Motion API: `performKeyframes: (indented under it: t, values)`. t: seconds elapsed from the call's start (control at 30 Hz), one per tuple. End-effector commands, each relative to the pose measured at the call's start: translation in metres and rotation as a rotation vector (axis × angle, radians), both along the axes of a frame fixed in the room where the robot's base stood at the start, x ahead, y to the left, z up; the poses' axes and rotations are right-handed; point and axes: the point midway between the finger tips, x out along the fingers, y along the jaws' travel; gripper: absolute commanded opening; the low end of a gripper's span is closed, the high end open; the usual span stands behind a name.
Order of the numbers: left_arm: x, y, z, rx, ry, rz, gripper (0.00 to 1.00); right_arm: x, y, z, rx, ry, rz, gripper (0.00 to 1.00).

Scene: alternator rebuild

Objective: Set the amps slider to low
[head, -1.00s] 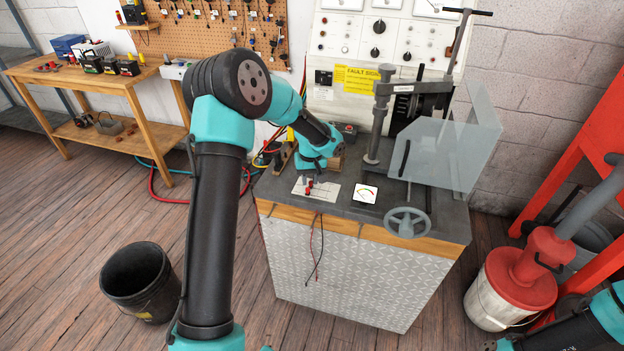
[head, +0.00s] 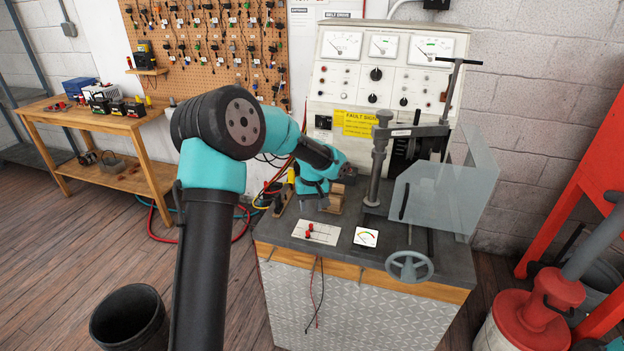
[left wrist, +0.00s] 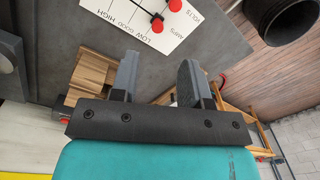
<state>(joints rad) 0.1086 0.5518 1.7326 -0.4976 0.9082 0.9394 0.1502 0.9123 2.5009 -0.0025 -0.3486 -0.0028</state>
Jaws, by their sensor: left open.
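A white slider panel (head: 322,233) lies flat on the grey bench top, with two red knobs near its left side in the head view. In the left wrist view the panel (left wrist: 120,18) shows the words LOW, GOOD, HIGH, AMPS and VOLTS. The amps slider knob (left wrist: 157,25) is near the AMPS label, and the volts slider knob (left wrist: 175,5) is at the top edge. My left gripper (left wrist: 158,70) is open and empty, apart from both knobs. In the head view the left gripper (head: 322,205) is just behind the panel, its fingertips hard to make out.
A small meter (head: 366,237) sits right of the panel. A handwheel (head: 409,266), a clear guard (head: 440,195) and a clamp post (head: 378,165) stand further right. A wooden block (head: 336,200) is close beside the left gripper. A black bucket (head: 131,322) is on the floor.

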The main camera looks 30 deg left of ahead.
Motion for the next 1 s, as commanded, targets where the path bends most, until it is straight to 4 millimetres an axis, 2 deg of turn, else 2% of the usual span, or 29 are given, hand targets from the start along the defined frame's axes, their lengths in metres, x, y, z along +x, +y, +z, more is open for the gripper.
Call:
performKeyframes:
  t: [0.3, 0.5, 0.67, 1.0]
  values:
    - [0.002, -0.002, 0.063, -0.001, -0.004, 0.001, 0.42, 0.000, 0.000, 0.000, 0.000, 0.000, 0.000, 0.43]
    - [0.003, -0.003, 0.092, 0.000, -0.001, 0.001, 0.42, 0.000, 0.000, 0.000, 0.000, 0.000, 0.000, 0.43]
    - [0.003, -0.003, 0.103, -0.001, -0.001, 0.001, 0.42, 0.000, 0.000, 0.000, 0.000, 0.000, 0.000, 0.43]
    - [0.003, -0.003, 0.104, -0.001, 0.001, 0.001, 0.42, 0.000, 0.000, 0.000, 0.000, 0.000, 0.000, 0.43]
